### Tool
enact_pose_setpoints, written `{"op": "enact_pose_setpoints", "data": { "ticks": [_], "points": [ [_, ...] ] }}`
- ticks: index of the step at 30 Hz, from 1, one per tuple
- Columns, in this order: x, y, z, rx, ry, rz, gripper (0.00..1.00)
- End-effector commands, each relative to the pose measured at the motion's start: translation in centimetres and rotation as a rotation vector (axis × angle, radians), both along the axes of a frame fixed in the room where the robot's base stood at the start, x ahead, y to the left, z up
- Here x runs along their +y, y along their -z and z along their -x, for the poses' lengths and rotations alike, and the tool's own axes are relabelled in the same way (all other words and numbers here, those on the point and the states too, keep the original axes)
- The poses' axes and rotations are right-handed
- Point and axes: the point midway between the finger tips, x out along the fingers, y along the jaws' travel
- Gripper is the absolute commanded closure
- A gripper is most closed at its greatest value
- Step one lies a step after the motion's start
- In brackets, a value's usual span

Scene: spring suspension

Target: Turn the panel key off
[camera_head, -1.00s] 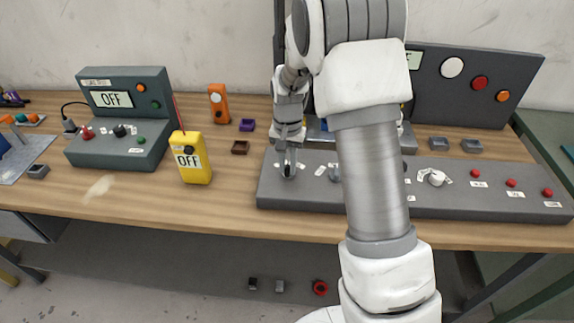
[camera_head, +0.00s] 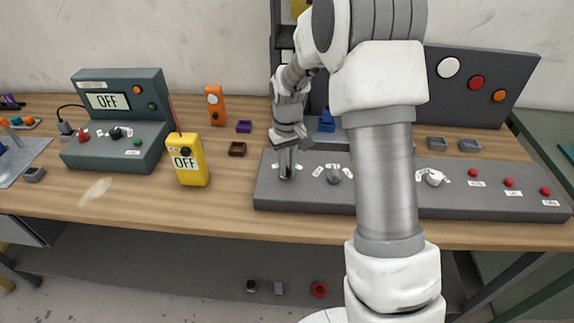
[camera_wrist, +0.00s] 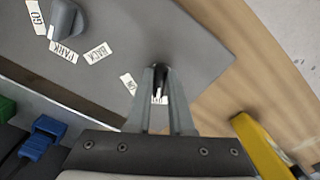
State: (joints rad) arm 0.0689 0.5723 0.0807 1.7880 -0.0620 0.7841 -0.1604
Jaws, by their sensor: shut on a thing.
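The panel key sits at the left end of the long grey control panel (camera_head: 390,198), with small white labels by it. In the wrist view the dark key (camera_wrist: 157,84) is between my fingertips. My gripper (camera_head: 286,172) points down over that end of the panel and is shut on the key. The wrist view also shows my gripper (camera_wrist: 158,76), its two fingers on either side of the key. One label near it reads ON; another behind the fingers is partly covered. The key's exact angle is hard to tell.
A grey selector knob (camera_head: 334,176) with GO, PARK and BACK labels is close to the right of the key. A white knob (camera_head: 434,179) and red buttons (camera_head: 509,183) lie further right. A yellow meter reading OFF (camera_head: 187,160) stands left of the panel.

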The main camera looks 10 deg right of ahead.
Motion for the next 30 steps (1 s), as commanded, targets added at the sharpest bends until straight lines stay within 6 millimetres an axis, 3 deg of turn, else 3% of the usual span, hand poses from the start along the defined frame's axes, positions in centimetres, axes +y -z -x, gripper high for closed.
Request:
{"op": "enact_pose_setpoints", "data": {
  "ticks": [15,16,21,30],
  "points": [
    [-0.02,-0.14,-0.13,-0.004,-0.024,0.0,1.0],
    [-0.03,-0.14,-0.13,-0.004,-0.023,0.0,0.78],
    [-0.02,-0.09,-0.09,-0.002,-0.022,0.001,0.5],
    [-0.01,-0.18,-0.05,-0.001,-0.021,0.0,0.5]
  ]
}}
